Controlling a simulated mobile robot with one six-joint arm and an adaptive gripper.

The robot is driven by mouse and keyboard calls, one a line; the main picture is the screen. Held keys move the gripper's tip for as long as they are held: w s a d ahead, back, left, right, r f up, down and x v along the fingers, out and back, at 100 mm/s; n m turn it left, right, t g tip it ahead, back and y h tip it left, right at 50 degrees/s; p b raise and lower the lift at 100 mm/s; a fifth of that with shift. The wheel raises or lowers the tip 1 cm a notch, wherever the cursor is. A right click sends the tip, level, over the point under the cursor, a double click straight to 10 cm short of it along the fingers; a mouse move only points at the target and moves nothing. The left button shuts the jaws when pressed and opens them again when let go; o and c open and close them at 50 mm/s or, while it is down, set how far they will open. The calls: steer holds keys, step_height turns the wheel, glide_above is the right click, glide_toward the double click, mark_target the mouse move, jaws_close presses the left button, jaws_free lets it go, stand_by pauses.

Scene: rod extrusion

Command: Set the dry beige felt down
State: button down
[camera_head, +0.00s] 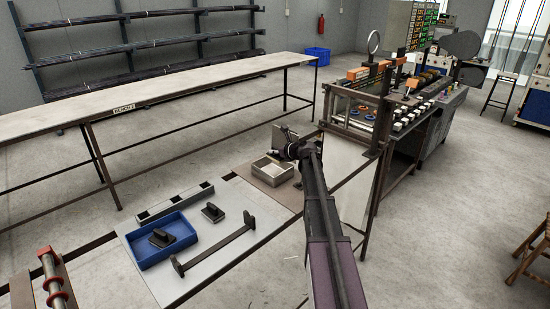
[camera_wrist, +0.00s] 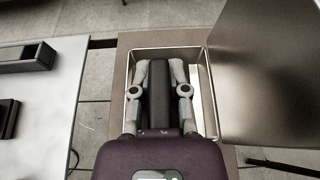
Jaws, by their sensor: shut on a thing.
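My gripper (camera_wrist: 159,80) is shut on a dark block-shaped handle (camera_wrist: 159,98), one finger on each side of it. A beige felt face is not visible; the underside of the held block is hidden. In the wrist view the block is over a light, metal-rimmed tray (camera_wrist: 131,109). I cannot tell whether it touches the tray's floor. In the head view my gripper (camera_head: 285,152) is at the far side of this tray (camera_head: 268,179), which stands on a brown board (camera_head: 283,195).
A metal panel (camera_wrist: 265,75) rises close on the tray's right. A blue tray (camera_head: 145,262) holds a dark handled block (camera_head: 161,238); another handled block (camera_head: 212,212) lies on the grey plate (camera_head: 185,285). A dark bar (camera_head: 215,247) stands nearby. A long bench (camera_head: 190,88) is behind.

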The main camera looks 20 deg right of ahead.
mark_target(275, 156)
steer(key=shift+w+d, duration=0.1)
steer(key=shift+w, duration=0.15)
steer(key=shift+w+d+f+b, duration=0.15)
steer(key=shift+w+f+b, duration=0.2)
steer(key=shift+f+b, duration=1.5)
steer(key=shift+f+b, duration=0.6)
steer(key=c, duration=0.6)
jaws_free()
steer(key=shift+c, duration=0.2)
steer(key=shift+r, duration=0.2)
steer(key=shift+s+r+p, duration=0.1)
steer(key=shift+r+p, duration=0.55)
steer(key=shift+p, duration=0.2)
steer(key=p+v, duration=0.4)
steer(key=v, duration=0.7)
steer(key=shift+s+d, duration=0.2)
steer(key=shift+s, duration=0.2)
